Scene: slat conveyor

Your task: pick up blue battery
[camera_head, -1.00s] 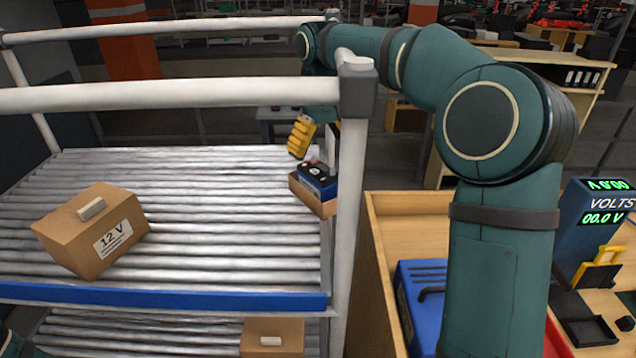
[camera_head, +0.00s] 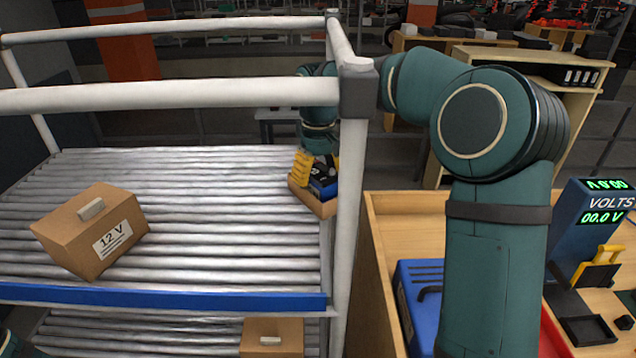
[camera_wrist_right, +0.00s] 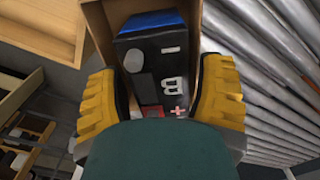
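The blue battery (camera_head: 325,188), with a black top, sits in a small open cardboard box (camera_head: 316,206) at the right end of the upper roller shelf. In the right wrist view the battery's top (camera_wrist_right: 150,68) shows terminals and a red mark near a plus sign. My right gripper (camera_head: 316,170) is over the box, pointing down. Its yellow fingers (camera_wrist_right: 160,95) are spread, one on each side of the battery, with little gap; I cannot tell whether they touch it. The palm side hides the battery's near end. My left gripper is not in view.
A closed box marked 12 V (camera_head: 92,232) lies on the shelf's left part; the rollers between are clear. A white rack post (camera_head: 348,220) stands close right of the battery's box. Another box (camera_head: 272,335) is on the lower shelf. A voltmeter (camera_head: 592,225) stands at right.

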